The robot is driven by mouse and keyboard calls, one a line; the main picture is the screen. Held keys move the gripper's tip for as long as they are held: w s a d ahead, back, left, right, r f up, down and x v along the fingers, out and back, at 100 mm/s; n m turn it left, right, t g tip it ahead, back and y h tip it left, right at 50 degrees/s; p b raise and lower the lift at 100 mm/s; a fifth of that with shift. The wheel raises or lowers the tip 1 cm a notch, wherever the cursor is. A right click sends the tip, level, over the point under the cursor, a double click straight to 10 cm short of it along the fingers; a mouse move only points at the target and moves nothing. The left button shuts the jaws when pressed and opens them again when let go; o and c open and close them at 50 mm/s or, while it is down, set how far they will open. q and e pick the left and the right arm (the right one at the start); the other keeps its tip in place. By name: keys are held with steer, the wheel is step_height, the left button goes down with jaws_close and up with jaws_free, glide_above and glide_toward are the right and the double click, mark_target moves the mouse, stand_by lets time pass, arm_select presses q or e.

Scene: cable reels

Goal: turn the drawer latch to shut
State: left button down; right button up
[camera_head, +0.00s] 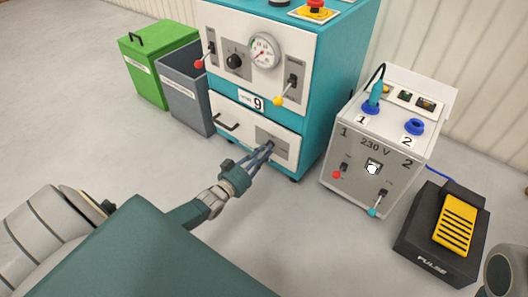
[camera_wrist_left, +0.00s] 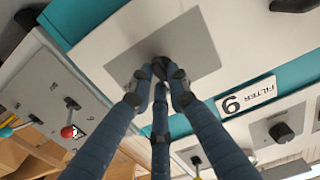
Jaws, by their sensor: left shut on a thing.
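The white drawer front (camera_head: 240,121) is at the bottom of the teal cabinet and looks flush with it. It has a black handle (camera_head: 225,122) at left and a grey latch plate (camera_head: 272,141) at right. My left gripper (camera_head: 267,150) reaches the plate, its blue fingers closed together at the dark latch knob. In the left wrist view the fingertips (camera_wrist_left: 160,75) meet on the dark knob (camera_wrist_left: 160,62) in the middle of the grey plate (camera_wrist_left: 190,45). The fingers hide most of the knob, so I cannot tell its turn angle. My right gripper is not in view.
The teal cabinet (camera_head: 340,60) has levers and a gauge (camera_head: 264,50) above the drawer. A grey bin (camera_head: 185,90) and green bin (camera_head: 160,62) stand left. A 230 V box (camera_head: 350,190) and a pedal (camera_head: 440,235) stand right. The floor before the drawer is clear.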

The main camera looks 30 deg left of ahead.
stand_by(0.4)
arm_select(q)
steer(key=c, duration=1.7)
jaws_free()
steer(key=shift+o, duration=0.2)
steer(key=shift+s, duration=0.1)
steer(key=s, duration=1.2)
steer(key=shift+a, duration=0.45)
steer(key=shift+w, duration=0.1)
